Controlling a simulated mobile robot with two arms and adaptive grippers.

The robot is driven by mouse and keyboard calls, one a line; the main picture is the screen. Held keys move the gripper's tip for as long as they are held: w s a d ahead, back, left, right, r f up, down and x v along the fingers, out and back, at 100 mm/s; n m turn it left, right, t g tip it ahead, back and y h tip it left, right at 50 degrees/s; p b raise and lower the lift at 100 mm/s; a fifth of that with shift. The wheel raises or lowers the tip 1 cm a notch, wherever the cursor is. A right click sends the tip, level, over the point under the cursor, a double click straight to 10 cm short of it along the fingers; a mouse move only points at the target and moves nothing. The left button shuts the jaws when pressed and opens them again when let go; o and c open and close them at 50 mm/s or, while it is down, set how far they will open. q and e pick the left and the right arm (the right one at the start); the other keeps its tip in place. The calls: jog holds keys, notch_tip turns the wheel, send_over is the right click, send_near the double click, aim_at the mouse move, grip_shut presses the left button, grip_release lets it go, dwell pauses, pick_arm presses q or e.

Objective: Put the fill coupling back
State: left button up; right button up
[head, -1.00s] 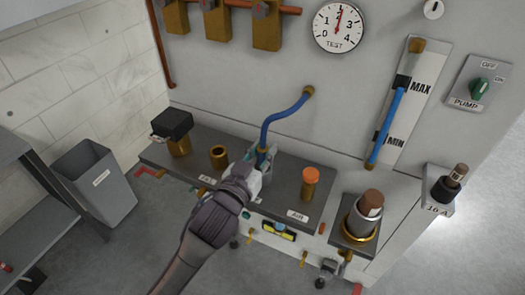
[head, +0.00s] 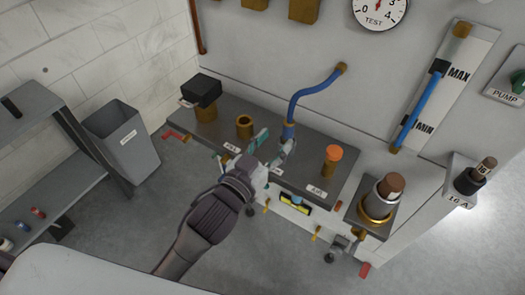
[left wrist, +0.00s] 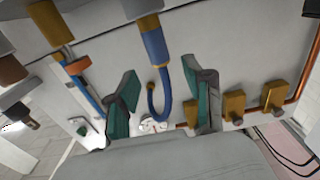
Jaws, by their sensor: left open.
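The fill coupling is the end of the blue hose (head: 293,108). It stands upright at the middle of the dark bench top, its lower end partly hidden by my gripper in the head view. In the left wrist view the coupling (left wrist: 152,38) shows a brass collar and a blue sleeve, with the hose curving away to the wall. My left gripper (head: 272,145) is open, just in front of the coupling, with its green-padded fingers spread apart. In the left wrist view the open fingers (left wrist: 165,95) have no object gripped between them. My right gripper is not in view.
An open brass port (head: 244,126) and a black-topped fitting (head: 203,92) stand left of the coupling. An orange-capped fitting (head: 332,160) stands right of it. A grey bin (head: 122,140) stands on the floor at left. The floor before the bench is mostly clear.

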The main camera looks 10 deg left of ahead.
pick_arm(q)
jog(key=shift+v, duration=2.5)
